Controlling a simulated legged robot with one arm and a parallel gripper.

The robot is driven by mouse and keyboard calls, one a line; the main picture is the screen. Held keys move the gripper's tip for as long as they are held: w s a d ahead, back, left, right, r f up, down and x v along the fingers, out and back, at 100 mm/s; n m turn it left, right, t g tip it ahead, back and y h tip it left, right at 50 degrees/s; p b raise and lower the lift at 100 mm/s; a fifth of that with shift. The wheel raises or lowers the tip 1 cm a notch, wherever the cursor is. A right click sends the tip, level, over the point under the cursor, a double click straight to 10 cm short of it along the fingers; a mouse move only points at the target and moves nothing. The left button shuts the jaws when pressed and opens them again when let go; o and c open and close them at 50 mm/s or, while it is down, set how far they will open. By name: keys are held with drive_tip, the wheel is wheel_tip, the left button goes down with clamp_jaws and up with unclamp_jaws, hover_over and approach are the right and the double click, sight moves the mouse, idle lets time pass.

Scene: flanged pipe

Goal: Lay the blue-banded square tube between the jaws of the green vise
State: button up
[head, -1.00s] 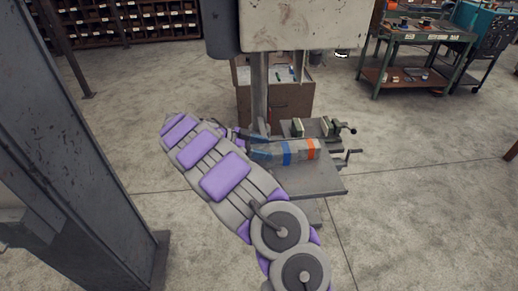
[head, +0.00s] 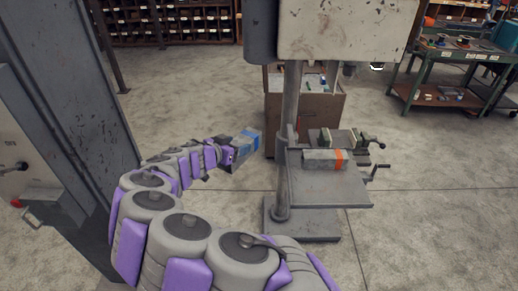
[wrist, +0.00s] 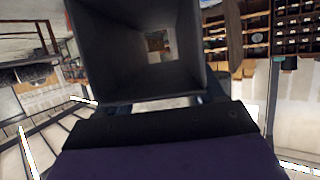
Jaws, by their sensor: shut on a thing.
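The blue-banded square tube (head: 246,144) is held in my gripper (head: 229,155), left of the drill press column and off its table. It is grey, with a blue band. In the wrist view I look through its hollow square bore (wrist: 100,55), just beyond my gripper (wrist: 165,122). The fingertips' grip is partly hidden. The vise (head: 340,138), with green jaws, stands at the back of the drill press table, apart from the tube. Nothing is clearly visible between its jaws.
A square tube with an orange band (head: 325,159) lies on the drill press table (head: 335,192), in front of the vise. The drill press column (head: 283,165) stands between my gripper and the vise. A grey steel post (head: 70,100) is at left. Open floor lies right.

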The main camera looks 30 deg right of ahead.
drive_tip(key=w+a+r+n+t+y, duration=0.2)
drive_tip(key=w+a+n+t+y, duration=0.1)
drive_tip(key=w+a+n+y, duration=0.2)
drive_tip(key=w+a+r+n+t+y, duration=0.3)
drive_tip(key=w+a+n+t+y, duration=0.1)
drive_tip(key=a+n+y, duration=0.3)
drive_tip(key=w+a, duration=0.1)
drive_tip(key=a, duration=0.1)
drive_tip(key=shift+a+n+t, duration=0.3)
drive_tip(key=shift+n, duration=0.1)
